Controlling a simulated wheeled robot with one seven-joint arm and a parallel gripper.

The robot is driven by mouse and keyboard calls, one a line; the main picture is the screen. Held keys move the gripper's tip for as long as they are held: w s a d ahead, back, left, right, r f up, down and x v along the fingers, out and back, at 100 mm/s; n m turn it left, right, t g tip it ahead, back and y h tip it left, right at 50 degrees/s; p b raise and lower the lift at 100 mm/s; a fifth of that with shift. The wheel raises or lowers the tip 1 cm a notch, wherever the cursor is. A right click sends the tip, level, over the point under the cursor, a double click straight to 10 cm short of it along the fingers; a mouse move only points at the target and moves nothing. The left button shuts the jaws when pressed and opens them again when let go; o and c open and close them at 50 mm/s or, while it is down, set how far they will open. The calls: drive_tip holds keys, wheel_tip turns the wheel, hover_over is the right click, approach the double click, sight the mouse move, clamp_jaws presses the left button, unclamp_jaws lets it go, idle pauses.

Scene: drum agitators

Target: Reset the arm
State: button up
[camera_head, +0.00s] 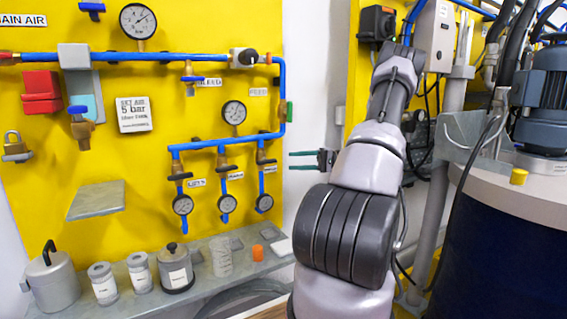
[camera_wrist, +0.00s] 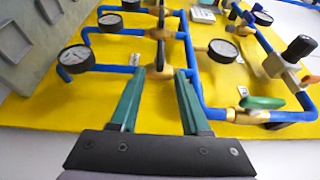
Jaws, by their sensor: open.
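My gripper (camera_head: 303,160) is in the middle of the head view, with its two teal fingers pointing left toward the yellow panel (camera_head: 100,150). The fingers are apart and nothing is between them. In the wrist view my gripper (camera_wrist: 156,75) also shows open and empty, with the blue pipes and brass valves of the panel beyond its fingertips. My grey arm rises from the bottom of the head view and bends over in front of the wall. The gap from the fingertips to the pipes cannot be told exactly.
A blue pipe (camera_head: 284,90) with gauges, such as one round gauge (camera_head: 234,112), runs down the panel left of my gripper. A green-handled valve (camera_wrist: 262,103) shows right of the fingers. A shelf (camera_head: 215,278) holds pots and jars. A dark drum (camera_head: 500,250) with a motor (camera_head: 545,100) stands right.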

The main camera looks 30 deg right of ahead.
drive_tip(key=shift+s+d, duration=0.2)
drive_tip(key=shift+d, duration=0.3)
drive_tip(key=s+a+r+n+g+h, duration=0.1)
drive_tip(key=s+a+r+g+h, duration=0.3)
drive_tip(key=a, duration=0.5)
drive_tip(key=s+a+r+g+h, duration=0.25)
drive_tip(key=a+r+h, duration=0.3)
drive_tip(key=a, duration=0.45)
drive_tip(key=s+a+r+t+h, duration=0.2)
drive_tip(key=s+a+r+t, duration=0.1)
drive_tip(key=s, duration=0.5)
drive_tip(key=s+a+r+m+t+h, duration=0.1)
drive_tip(key=s+a+r+t+h, duration=0.2)
drive_tip(key=s+r, duration=0.3)
drive_tip(key=shift+s+a+r+t, duration=0.2)
drive_tip(key=shift+s+a+t, duration=0.4)
drive_tip(key=shift+s, duration=0.65)
drive_tip(key=shift+h, duration=0.25)
idle(2.7)
